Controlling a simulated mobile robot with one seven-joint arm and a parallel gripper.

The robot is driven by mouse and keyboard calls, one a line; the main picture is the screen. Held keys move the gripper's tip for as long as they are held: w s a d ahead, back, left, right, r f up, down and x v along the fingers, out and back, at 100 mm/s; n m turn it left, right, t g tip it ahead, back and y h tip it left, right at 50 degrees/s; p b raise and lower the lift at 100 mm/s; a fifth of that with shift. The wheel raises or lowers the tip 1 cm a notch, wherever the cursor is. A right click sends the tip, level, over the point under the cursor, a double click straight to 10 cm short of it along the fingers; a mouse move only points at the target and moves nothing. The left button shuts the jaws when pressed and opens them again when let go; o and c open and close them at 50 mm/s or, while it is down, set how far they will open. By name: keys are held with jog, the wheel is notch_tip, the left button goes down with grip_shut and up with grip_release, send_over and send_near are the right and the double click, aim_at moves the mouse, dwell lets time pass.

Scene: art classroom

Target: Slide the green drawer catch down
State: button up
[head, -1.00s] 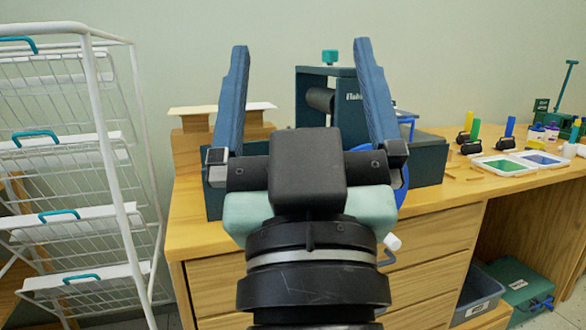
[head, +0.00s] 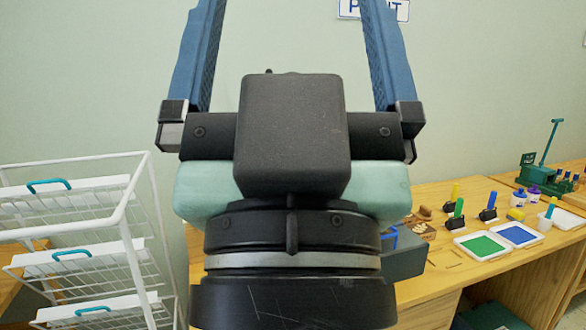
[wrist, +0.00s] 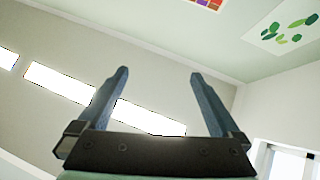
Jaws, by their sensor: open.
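No green drawer catch can be made out in either view now. My gripper (head: 293,50) is raised large in the middle of the head view, with its two blue fingers spread wide and nothing between them. In the wrist view my gripper (wrist: 158,95) is also open and empty, pointing at the upper wall and ceiling. The wooden desk (head: 440,200) stands behind and below my gripper.
A white wire rack (head: 130,215) with teal-handled trays stands at the left. On the desk are paint trays with green (head: 482,244) and blue (head: 517,234) paint, and several rollers. A dark box (head: 405,258) is partly hidden by my arm. A green press (head: 543,160) stands far right.

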notch_tip(320, 180, up, 10)
jog(key=p, duration=0.7)
